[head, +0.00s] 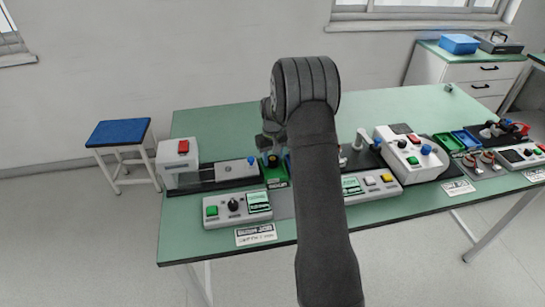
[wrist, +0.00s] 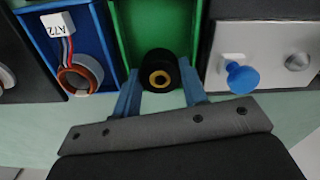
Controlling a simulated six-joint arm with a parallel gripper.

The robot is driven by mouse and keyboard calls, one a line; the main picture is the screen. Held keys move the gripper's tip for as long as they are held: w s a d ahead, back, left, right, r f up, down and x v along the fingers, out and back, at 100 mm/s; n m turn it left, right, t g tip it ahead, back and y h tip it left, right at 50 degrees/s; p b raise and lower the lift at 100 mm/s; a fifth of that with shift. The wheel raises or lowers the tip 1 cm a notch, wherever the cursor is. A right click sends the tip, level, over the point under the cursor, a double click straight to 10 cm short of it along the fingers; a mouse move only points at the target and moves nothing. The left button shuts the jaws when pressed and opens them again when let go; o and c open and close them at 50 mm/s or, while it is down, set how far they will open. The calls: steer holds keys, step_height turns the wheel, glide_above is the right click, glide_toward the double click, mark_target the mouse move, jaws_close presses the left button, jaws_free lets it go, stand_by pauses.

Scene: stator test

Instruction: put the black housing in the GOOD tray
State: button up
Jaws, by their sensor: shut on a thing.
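The black housing (wrist: 159,74) is a short round dark part with a brass-coloured ring at its centre. My gripper (wrist: 158,78) is shut on it, with a blue finger on each side. In the wrist view the housing overlaps the near end of a green tray (wrist: 155,25); I cannot tell whether it touches the tray floor or hangs above it. In the head view the green tray (head: 277,179) stands at the table's middle left, below my gripper (head: 271,150). No readable GOOD mark shows on it.
A blue tray (wrist: 112,42) beside the green one holds a copper-wound ring (wrist: 80,76) with a white A72 tag. A grey plate with a blue knob (wrist: 241,77) stands on the other side. Control boxes (head: 237,207) line the front. A second green tray (head: 447,143) is farther right.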

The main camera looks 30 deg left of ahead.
steer(key=shift+f, duration=0.15)
steer(key=o, duration=1.1)
steer(key=shift+o, duration=0.5)
step_height(320, 180, up, 17)
steer(key=shift+r, duration=0.2)
step_height(320, 180, down, 16)
steer(key=shift+f, duration=0.25)
step_height(320, 180, up, 15)
steer(key=shift+f, duration=0.15)
stand_by(0.8)
